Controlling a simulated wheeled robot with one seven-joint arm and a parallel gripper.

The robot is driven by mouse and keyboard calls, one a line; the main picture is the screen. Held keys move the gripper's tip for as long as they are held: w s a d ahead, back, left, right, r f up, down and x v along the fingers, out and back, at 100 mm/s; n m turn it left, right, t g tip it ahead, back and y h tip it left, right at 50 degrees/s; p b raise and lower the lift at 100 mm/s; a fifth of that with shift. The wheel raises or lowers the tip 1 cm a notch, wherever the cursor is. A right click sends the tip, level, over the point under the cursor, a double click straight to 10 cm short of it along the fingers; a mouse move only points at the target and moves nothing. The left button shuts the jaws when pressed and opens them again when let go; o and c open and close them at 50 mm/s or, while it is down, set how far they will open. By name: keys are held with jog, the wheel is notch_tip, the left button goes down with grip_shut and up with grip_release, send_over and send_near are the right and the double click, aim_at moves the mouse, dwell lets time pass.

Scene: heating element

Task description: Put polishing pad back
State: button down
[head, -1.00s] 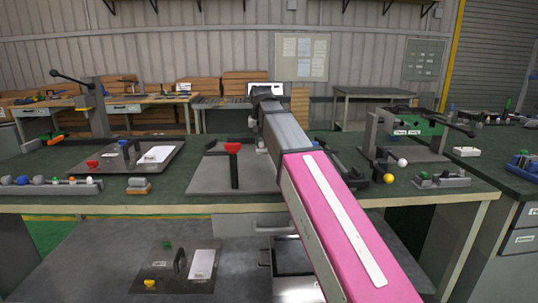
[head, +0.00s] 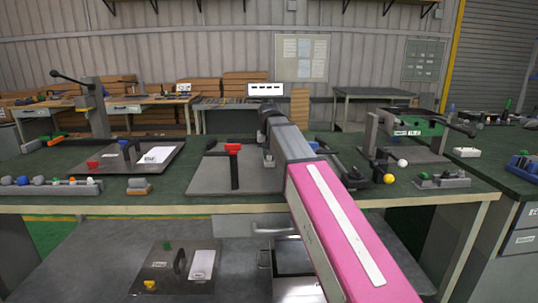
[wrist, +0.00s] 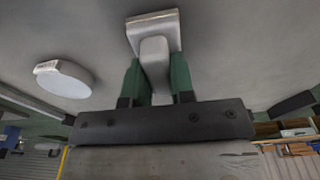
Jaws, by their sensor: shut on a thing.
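In the wrist view my gripper (wrist: 157,80) has its two green fingers closed on the stem of a grey piece with a flat square plate at its far end, which I take for the polishing pad (wrist: 153,32). The plate is against or close over a broad grey surface (wrist: 225,50); I cannot tell whether it touches. A pale round disc (wrist: 63,78) is to the left of my gripper, apart from it. In the head view my own pink and grey arm reaches over the bench, and the fingers and the held piece cannot be made out there.
The green-topped bench (head: 165,188) holds a grey plate with a red-topped black post (head: 234,165). A left fixture carries a white label (head: 157,155). A lever fixture with a yellow knob (head: 389,179) stands at right. A lower shelf (head: 95,250) carries another small fixture plate.

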aim_at(269, 153)
jog(key=shift+f, duration=0.1)
jog(key=c, duration=1)
grip_release()
jog(key=r, duration=0.4)
jog(key=s+r, duration=0.1)
jog(key=r, duration=0.7)
jog(key=shift+s+r, duration=0.1)
jog(key=shift+s, duration=0.1)
